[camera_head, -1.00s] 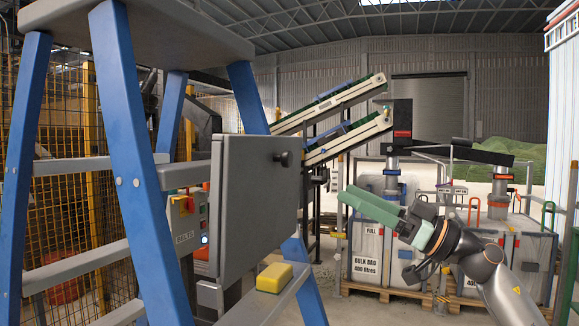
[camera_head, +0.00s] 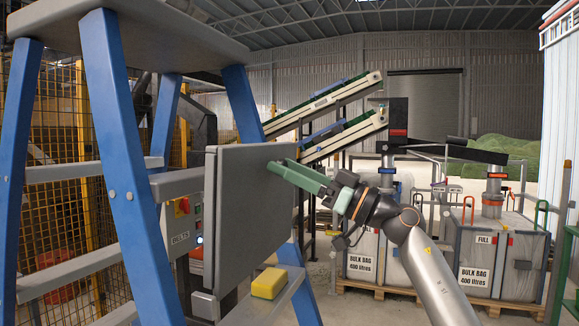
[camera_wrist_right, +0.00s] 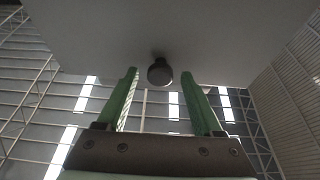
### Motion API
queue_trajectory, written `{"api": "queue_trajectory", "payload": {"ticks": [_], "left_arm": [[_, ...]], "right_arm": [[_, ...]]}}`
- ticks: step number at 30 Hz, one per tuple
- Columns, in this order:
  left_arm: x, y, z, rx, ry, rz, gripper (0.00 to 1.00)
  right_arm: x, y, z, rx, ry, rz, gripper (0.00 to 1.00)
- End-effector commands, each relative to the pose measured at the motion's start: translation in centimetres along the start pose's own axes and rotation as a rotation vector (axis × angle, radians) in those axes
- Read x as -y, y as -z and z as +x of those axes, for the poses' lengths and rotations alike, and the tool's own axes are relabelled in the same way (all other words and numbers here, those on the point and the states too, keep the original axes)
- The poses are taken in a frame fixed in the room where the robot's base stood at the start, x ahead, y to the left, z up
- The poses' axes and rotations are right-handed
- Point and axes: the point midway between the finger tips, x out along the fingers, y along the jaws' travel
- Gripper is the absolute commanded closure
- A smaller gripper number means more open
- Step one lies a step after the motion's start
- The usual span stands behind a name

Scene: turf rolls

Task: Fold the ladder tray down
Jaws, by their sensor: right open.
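The ladder tray (camera_head: 238,215) is a grey panel standing upright against the blue-legged ladder (camera_head: 128,165). My right gripper (camera_head: 278,166) has its green fingers at the tray's upper right edge in the head view, and they cover the dark knob there. In the right wrist view the knob (camera_wrist_right: 160,71) shows on the tray's grey face (camera_wrist_right: 200,25). The open green fingers (camera_wrist_right: 160,75) stand on either side of it, apart from it in the picture. Whether they touch it cannot be told. My left gripper is not in view.
A yellow sponge (camera_head: 268,283) lies on a ladder step (camera_head: 262,310) below the tray. Bulk bag containers (camera_head: 495,262) stand on pallets at the right. Conveyors (camera_head: 335,125) rise behind. A yellow mesh fence (camera_head: 60,200) is behind the ladder.

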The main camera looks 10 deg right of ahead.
Motion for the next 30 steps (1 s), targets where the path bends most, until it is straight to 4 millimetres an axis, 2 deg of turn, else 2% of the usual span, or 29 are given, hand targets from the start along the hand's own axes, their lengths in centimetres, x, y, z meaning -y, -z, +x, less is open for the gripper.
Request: {"api": "queue_trajectory", "payload": {"ticks": [8,9,26,27,30], "left_arm": [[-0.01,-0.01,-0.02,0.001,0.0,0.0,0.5],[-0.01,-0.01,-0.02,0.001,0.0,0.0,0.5],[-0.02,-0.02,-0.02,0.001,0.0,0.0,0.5],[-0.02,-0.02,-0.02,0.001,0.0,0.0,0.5],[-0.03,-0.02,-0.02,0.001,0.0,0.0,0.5]], "right_arm": [[0.01,-0.06,0.22,0.001,0.0,0.0,0.32],[0.01,-0.06,0.21,0.0,0.0,0.0,0.34],[0.0,-0.06,0.17,0.001,0.0,0.0,0.97],[0.0,-0.06,0.17,0.001,0.0,0.0,1.0],[0.0,-0.07,0.17,0.001,0.0,0.0,1.0]]}}
